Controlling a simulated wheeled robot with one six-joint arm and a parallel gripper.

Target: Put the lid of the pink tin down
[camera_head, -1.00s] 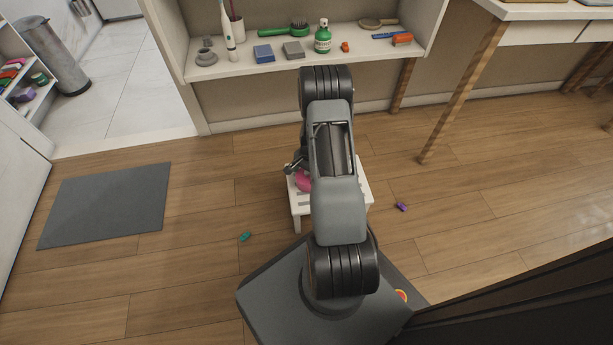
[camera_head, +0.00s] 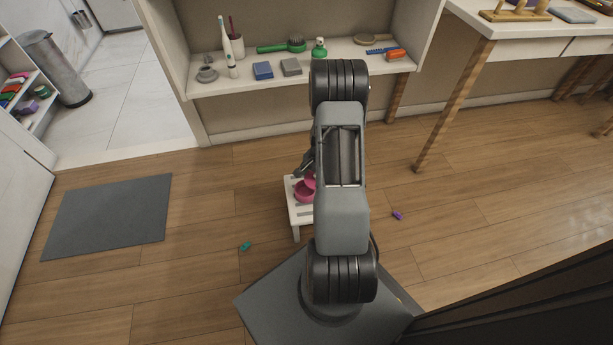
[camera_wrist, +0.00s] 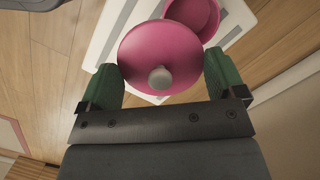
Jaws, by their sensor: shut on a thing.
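The round pink lid (camera_wrist: 160,45) with its grey knob is between the green fingers of my gripper (camera_wrist: 160,72), which is shut on its edges. The open pink tin (camera_wrist: 196,12) shows behind the lid at the top of the wrist view, partly covered by it. The tin (camera_head: 303,194) stands on a small white slatted stool (camera_head: 295,213) in the head view, where my arm hides the stool's right part. The lid (camera_head: 309,180) shows beside my arm, past the tin's far rim. The lid's height above the stool is unclear.
A white shelf (camera_head: 225,86) behind the stool holds several items, including a green bottle (camera_head: 319,48) and a blue box (camera_head: 263,71). A teal piece (camera_head: 245,246) and a purple piece (camera_head: 398,215) lie on the floor. A grey mat (camera_head: 108,215) lies at left.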

